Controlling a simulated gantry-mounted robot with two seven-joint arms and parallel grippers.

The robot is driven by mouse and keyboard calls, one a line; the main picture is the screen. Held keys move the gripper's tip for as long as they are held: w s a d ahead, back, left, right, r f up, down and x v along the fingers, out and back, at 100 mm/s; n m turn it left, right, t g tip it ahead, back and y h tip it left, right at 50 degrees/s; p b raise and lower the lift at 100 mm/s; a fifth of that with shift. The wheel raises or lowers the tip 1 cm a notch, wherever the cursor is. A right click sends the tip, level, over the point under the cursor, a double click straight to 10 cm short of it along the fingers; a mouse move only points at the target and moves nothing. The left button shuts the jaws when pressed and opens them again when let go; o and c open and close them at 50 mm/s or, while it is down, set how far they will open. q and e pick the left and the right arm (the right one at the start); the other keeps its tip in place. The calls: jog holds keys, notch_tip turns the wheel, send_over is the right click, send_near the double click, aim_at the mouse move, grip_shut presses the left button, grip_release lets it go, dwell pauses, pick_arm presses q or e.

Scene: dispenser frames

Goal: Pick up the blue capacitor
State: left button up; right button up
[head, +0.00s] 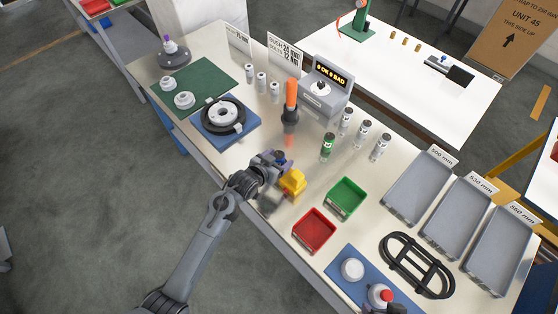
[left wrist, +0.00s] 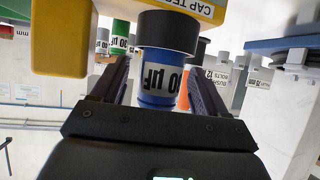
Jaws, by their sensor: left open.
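The blue capacitor (left wrist: 158,88), with a black end and a white µF label, sits between the fingers of my left gripper (left wrist: 155,95) in the left wrist view. The fingers are open on either side of it, and I see no firm grip. In the head view my left gripper (head: 276,160) is over the table's near edge, beside the yellow cap tester (head: 293,182), and largely hides the capacitor. The tester also shows close by in the left wrist view (left wrist: 60,40).
A green capacitor (head: 327,147) and several white-labelled ones (head: 363,132) stand beyond the gripper. An orange-handled tool (head: 290,105) stands behind it. A red bin (head: 314,232) and a green bin (head: 345,198) lie to the right, with grey trays (head: 420,187) farther right.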

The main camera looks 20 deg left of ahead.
pick_arm(q)
jog(key=shift+w+f, duration=0.15)
jog(key=shift+w, duration=0.1)
jog(key=c, duration=1.2)
